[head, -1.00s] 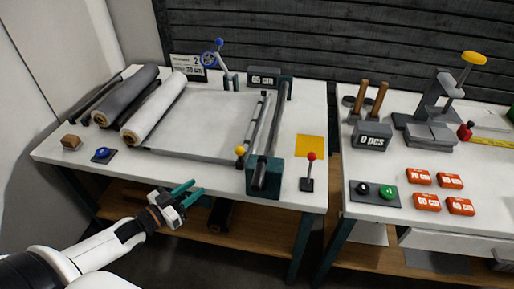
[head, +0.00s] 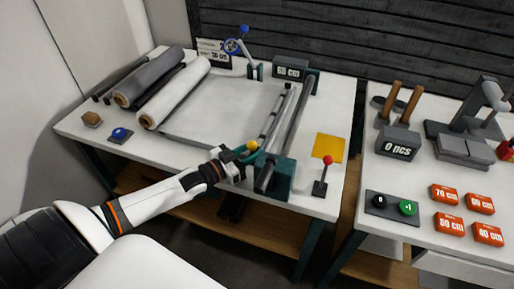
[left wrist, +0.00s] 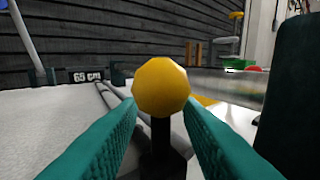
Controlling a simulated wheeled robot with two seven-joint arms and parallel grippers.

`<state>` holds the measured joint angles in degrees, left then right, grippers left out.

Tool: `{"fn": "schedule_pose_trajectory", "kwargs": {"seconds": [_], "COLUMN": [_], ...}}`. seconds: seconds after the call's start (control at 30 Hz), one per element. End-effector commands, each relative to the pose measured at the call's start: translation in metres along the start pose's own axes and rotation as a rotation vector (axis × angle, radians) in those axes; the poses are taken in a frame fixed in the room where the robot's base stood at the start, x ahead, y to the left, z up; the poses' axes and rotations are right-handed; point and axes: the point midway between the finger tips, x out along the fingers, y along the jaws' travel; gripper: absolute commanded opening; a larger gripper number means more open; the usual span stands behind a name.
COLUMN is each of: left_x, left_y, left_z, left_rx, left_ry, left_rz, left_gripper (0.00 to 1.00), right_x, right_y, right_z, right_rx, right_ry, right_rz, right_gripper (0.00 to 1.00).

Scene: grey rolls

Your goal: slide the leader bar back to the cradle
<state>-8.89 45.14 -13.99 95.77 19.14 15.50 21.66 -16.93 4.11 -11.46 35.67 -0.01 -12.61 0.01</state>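The leader bar (head: 274,115) is a thin grey bar across the right end of the pale sheet (head: 225,105), beside a thicker dark roller. Its yellow knob (head: 253,145) is at the near end on a dark post; the knob is large and central in the left wrist view (left wrist: 161,87). My left gripper (head: 246,154) is at the table's front edge by the knob. Its teal fingers (left wrist: 161,112) are spread on either side of the knob's post; I see no clear grip. I cannot tell which part is the cradle. My right gripper is out of view.
Grey rolls (head: 176,92) lie at the left. A teal roller bracket (head: 273,178) stands just right of my left gripper, with a red-knobbed lever (head: 324,175) beyond it. A blue-handled crank (head: 238,42) and a 65 cm display (head: 291,67) stand at the back.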

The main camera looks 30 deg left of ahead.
Motion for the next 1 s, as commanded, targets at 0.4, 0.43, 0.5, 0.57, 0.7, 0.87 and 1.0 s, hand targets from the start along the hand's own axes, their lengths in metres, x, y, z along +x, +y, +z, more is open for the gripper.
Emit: {"fn": "schedule_pose_trajectory", "kwargs": {"seconds": [0.4, 0.43, 0.5, 0.57, 0.7, 0.87, 1.0], "left_x": [0.021, 0.021, 0.021, 0.021, 0.021, 0.021, 0.021], "left_y": [-0.001, -0.001, 0.000, 0.000, 0.000, 0.000, 0.000], "left_z": [-0.001, -0.001, -0.001, -0.001, 0.000, 0.000, 0.001], "left_rx": [0.000, 0.000, 0.000, 0.000, 0.000, 0.000, 0.001], "left_ry": [0.002, 0.002, 0.001, 0.001, 0.001, 0.000, -0.001], "left_rz": [0.000, 0.000, 0.000, 0.000, 0.000, 0.000, 0.000], "left_gripper": [0.33, 0.33, 0.33, 0.28, 0.05, 0.00, 0.00], "right_x": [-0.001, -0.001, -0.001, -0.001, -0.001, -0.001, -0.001], "right_y": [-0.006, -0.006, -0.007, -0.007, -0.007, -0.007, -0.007], "right_z": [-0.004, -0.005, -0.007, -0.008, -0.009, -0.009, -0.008], "right_rx": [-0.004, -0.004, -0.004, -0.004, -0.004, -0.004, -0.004], "right_ry": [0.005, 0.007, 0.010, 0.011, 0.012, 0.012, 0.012], "right_rz": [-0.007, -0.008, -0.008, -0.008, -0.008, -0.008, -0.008], "right_gripper": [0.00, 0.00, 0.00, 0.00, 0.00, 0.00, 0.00]}}
